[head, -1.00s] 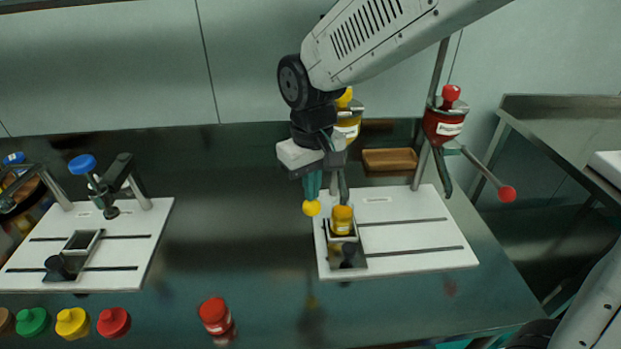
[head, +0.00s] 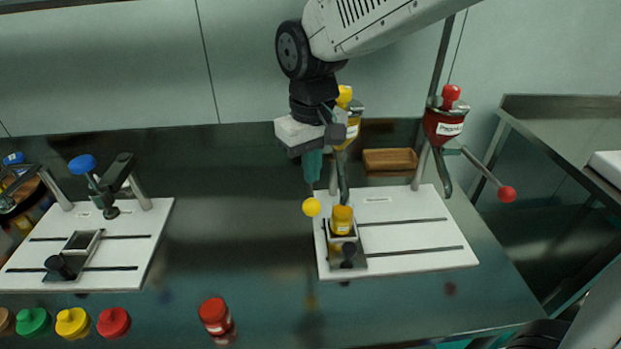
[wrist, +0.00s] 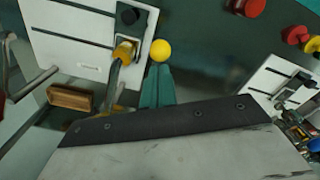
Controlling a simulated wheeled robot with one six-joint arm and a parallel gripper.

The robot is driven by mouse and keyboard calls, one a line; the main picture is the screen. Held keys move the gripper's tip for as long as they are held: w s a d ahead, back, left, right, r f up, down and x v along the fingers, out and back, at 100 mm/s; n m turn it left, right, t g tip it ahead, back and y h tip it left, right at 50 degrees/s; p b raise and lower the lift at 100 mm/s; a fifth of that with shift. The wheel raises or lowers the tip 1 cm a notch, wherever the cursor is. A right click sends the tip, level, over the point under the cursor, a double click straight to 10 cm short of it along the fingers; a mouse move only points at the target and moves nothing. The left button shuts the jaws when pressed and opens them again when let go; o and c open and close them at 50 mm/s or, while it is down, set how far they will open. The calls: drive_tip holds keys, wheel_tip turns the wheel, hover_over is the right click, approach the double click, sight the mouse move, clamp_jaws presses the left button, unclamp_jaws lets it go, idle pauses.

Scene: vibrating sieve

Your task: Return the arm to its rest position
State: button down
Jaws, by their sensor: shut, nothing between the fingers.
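My gripper (head: 312,182) hangs pointing down at the left edge of the right-hand white board (head: 410,236). Its teal fingers are together and hold nothing. The yellow ball knob (head: 311,207) is just below the fingertips in the head view, with a small gap. In the wrist view the fingers (wrist: 159,72) point towards the yellow ball (wrist: 160,50). The arm partly covers the yellow dispenser (head: 346,130) behind it. A small yellow-topped container (head: 342,219) stands in the metal holder (head: 358,262) on that board.
A red dispenser (head: 444,125) with a red ball lever (head: 506,194) stands to the right. A wooden tray (head: 390,160) lies behind the board. The left white board (head: 130,240) carries another holder. A red-capped jar (head: 215,317) stands at the front; the counter between the boards is clear.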

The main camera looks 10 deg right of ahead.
drive_tip(key=s+d+r+m, duration=0.2)
drive_tip(key=s+d, duration=0.7)
drive_tip(key=d, duration=0.1)
drive_tip(key=s+d+r+m+t, duration=0.1)
drive_tip(key=s+d+r+m, duration=0.1)
drive_tip(key=s+d, duration=0.8)
drive_tip(key=shift+s+d+r+m, duration=0.15)
drive_tip(key=shift+s+d+m, duration=0.2)
drive_tip(key=shift+m, duration=0.45)
drive_tip(key=shift+w, duration=0.1)
